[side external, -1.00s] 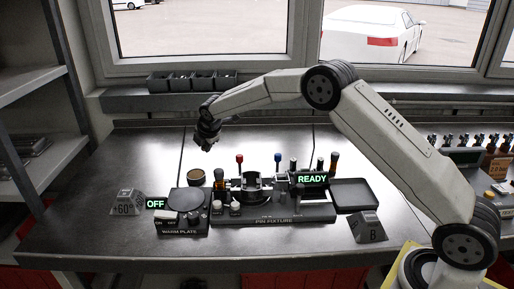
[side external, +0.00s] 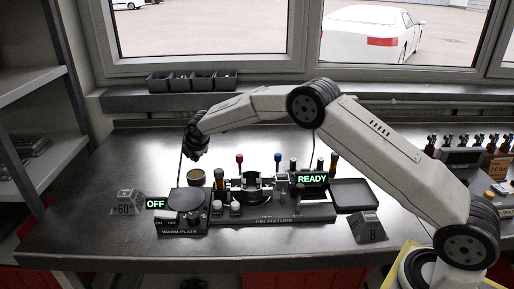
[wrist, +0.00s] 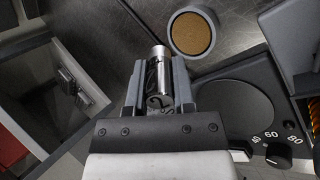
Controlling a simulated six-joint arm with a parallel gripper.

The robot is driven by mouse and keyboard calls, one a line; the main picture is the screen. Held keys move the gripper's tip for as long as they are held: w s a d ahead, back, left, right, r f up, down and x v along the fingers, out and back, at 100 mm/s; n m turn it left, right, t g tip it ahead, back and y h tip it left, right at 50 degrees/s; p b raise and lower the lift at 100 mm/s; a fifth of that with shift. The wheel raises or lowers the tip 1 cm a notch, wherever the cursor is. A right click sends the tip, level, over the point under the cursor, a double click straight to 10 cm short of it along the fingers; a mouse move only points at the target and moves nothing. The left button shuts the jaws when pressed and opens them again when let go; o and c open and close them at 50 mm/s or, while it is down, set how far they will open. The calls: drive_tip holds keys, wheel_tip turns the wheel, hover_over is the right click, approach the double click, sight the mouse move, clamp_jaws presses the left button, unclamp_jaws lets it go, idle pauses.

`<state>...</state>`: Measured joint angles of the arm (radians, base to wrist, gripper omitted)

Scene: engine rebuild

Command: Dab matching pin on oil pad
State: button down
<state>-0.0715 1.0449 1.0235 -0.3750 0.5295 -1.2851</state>
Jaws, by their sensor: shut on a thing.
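My gripper (wrist: 160,95) is shut on a shiny metal pin (wrist: 158,55), whose end sticks out past the fingertips in the wrist view. The oil pad (wrist: 191,32), a round tan pad in a grey rim, lies just right of the pin's end in that view, apart from it. In the side external view my gripper (side external: 196,153) hangs above and slightly left of the oil pad (side external: 196,174). The pin is too small to make out there. Any marking on the pin cannot be read.
The warm plate (side external: 186,201), its sign reading OFF, stands in front of the pad. The pin fixture (side external: 272,215), with a READY sign (side external: 312,180) and several upright coloured-handled tools, is to its right. A +60° block (side external: 126,203) sits at left. Bare bench (side external: 130,160) lies left of the pad.

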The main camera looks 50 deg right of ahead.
sight(195, 174)
drive_tip(key=shift+f, duration=2)
drive_tip(key=shift+f, duration=1.3)
idle(2.3)
drive_tip(key=shift+r, duration=3.6)
drive_tip(key=shift+s, duration=0.1)
